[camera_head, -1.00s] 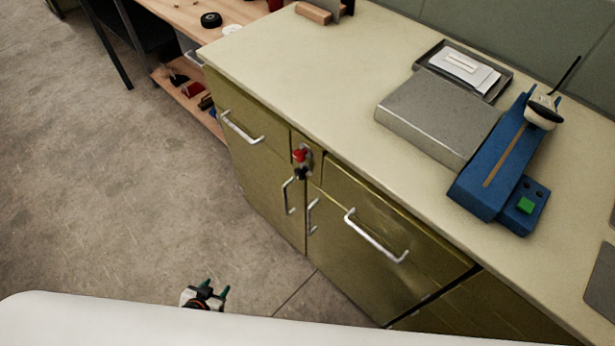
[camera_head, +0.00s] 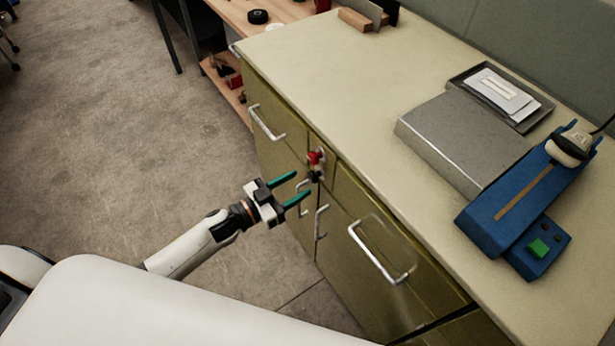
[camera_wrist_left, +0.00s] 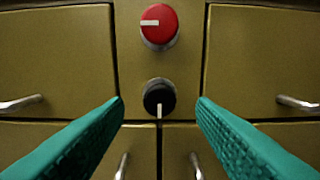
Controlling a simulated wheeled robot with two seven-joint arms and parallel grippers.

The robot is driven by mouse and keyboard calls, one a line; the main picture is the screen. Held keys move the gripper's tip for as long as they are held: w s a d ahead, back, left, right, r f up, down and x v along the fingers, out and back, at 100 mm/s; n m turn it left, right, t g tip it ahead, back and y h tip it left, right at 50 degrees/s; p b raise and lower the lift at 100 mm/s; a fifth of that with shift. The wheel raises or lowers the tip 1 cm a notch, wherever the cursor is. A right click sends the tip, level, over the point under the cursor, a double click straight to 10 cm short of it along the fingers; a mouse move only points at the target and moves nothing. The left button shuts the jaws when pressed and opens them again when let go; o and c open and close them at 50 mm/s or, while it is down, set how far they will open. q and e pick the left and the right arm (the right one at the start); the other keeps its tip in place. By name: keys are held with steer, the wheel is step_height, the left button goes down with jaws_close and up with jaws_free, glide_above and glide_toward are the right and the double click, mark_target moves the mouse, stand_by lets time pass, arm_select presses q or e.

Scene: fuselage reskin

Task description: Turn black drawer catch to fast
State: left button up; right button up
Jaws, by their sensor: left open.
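The black drawer catch (camera_wrist_left: 159,98) is a round knob low on the narrow panel between the drawers in the left wrist view. Its white mark points straight down. In the head view the black catch (camera_head: 315,176) shows small on the cabinet front, below the red knob (camera_head: 315,157). The red knob (camera_wrist_left: 159,25) has its white mark pointing left. My left gripper (camera_head: 290,188) is open, with green fingers aimed at the black catch. In the left wrist view the gripper (camera_wrist_left: 160,112) has one finger to each side of the catch, with nothing between them. My right gripper is not in view.
The olive cabinet has metal drawer handles (camera_head: 378,252) and (camera_head: 266,122) beside the panel, and door handles below. On its cream top (camera_head: 330,75) stand a grey box (camera_head: 460,140) and a blue device (camera_head: 520,205). Open floor lies to the left.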

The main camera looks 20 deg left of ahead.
mark_target(310, 177)
arm_select(q)
steer(key=shift+x, duration=2.05)
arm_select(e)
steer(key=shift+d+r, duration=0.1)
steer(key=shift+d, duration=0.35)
arm_select(q)
steer(key=shift+c, duration=0.5)
steer(key=c, duration=0.8)
steer(key=shift+c, duration=0.2)
